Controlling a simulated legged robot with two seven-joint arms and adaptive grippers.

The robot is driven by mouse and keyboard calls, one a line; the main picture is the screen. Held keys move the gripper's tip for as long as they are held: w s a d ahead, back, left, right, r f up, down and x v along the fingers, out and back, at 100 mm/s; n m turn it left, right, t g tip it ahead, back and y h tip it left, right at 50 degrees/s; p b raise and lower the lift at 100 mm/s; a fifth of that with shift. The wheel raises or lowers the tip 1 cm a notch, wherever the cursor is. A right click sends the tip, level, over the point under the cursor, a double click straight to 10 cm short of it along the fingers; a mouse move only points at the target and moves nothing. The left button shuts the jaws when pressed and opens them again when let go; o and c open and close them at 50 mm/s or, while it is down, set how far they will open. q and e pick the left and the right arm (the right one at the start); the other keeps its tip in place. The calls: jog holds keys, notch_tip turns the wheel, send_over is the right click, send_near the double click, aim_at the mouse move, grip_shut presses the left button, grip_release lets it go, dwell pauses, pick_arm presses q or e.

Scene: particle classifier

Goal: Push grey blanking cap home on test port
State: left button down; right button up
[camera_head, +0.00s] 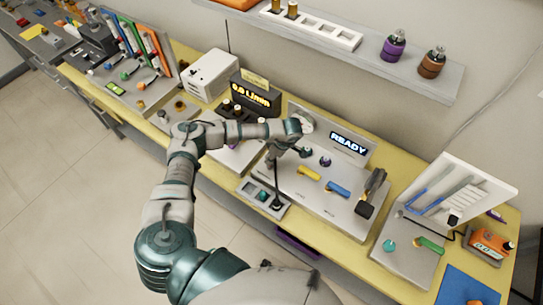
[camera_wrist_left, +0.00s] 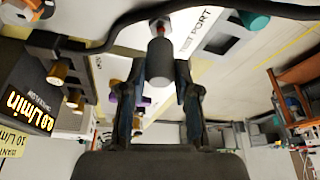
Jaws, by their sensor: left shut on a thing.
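My left gripper (camera_head: 274,154) reaches over the panel with the READY display, fingers pointing down. In the left wrist view the left gripper (camera_wrist_left: 160,92) is shut on the grey blanking cap (camera_wrist_left: 159,64), a dark grey cylinder between its two fingers. The far end of the cap points at a small fitting with a red part (camera_wrist_left: 160,28), beside the printed TEST PORT label (camera_wrist_left: 195,33). Whether the cap touches the port or sits fully on it cannot be told. In the head view the cap is too small to make out. My right gripper is not in view.
The panel carries a yellow handle (camera_head: 309,173), a blue handle (camera_head: 338,190) and a black lever (camera_head: 373,187). A lit READY display (camera_head: 349,144) stands behind. A flow meter (camera_head: 253,95) is at the left. A dark cable crosses near the port in the wrist view.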

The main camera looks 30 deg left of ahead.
pick_arm(q)
jog(key=shift+f+b, duration=0.35)
jog(key=shift+f, duration=0.1)
jog(key=shift+f+b, duration=0.65)
jog(key=shift+f, duration=0.2)
jog(key=c, duration=0.8)
grip_release()
jog(key=shift+o, duration=0.2)
jog(key=shift+r, duration=0.2)
jog(key=v, duration=1.1)
jog(key=shift+r, duration=0.25)
